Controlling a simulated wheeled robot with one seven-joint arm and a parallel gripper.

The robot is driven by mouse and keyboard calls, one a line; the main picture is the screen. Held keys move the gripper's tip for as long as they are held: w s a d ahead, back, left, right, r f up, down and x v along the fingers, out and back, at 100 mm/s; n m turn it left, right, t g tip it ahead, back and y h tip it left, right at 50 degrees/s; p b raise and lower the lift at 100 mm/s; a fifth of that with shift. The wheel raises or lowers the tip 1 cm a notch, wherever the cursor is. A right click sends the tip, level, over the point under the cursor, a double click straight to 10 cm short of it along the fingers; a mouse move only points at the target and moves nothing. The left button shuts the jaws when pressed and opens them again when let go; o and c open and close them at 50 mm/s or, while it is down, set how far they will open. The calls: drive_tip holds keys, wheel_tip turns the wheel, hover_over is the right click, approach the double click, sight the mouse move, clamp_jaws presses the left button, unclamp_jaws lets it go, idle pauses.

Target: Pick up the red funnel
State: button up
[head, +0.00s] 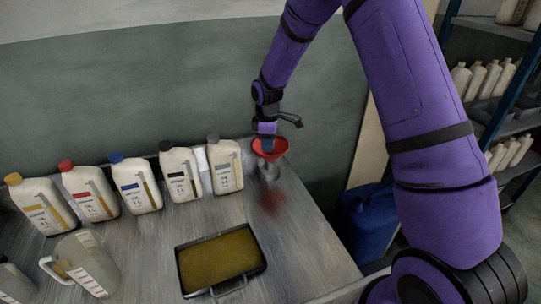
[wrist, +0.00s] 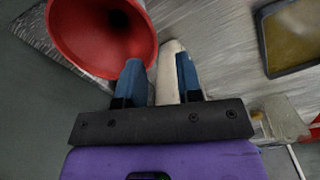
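The red funnel (head: 275,154) sits wide mouth up near the table's back right corner, over a small grey stand or vessel (head: 269,172) in the head view. My gripper (head: 267,137) points down right at the funnel's rim. In the wrist view the funnel (wrist: 85,35) fills the upper left, its mouth facing the camera. My gripper's fingers (wrist: 160,80) are apart. The left finger overlaps the funnel's rim and the right finger is outside the funnel. Whether the left finger touches the funnel cannot be told.
Several labelled bottles (head: 137,185) line the table's back, the nearest (head: 226,166) just left of the funnel. A tray of yellow-brown oil (head: 181,262) and a clear jug (head: 92,263) are nearer the front. A blue barrel (head: 367,222) stands right of the table. The table (head: 300,240) is clear at right.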

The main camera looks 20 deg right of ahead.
sight(271, 156)
drive_tip(key=shift+w+d+f, duration=0.1)
drive_tip(key=shift+w+f, duration=0.15)
drive_tip(key=shift+f, duration=1.15)
drive_tip(key=shift+w+d+f, duration=0.1)
drive_tip(key=shift+w+f, duration=0.1)
drive_tip(key=shift+f, duration=1.2)
drive_tip(key=shift+c, duration=0.2)
clamp_jaws()
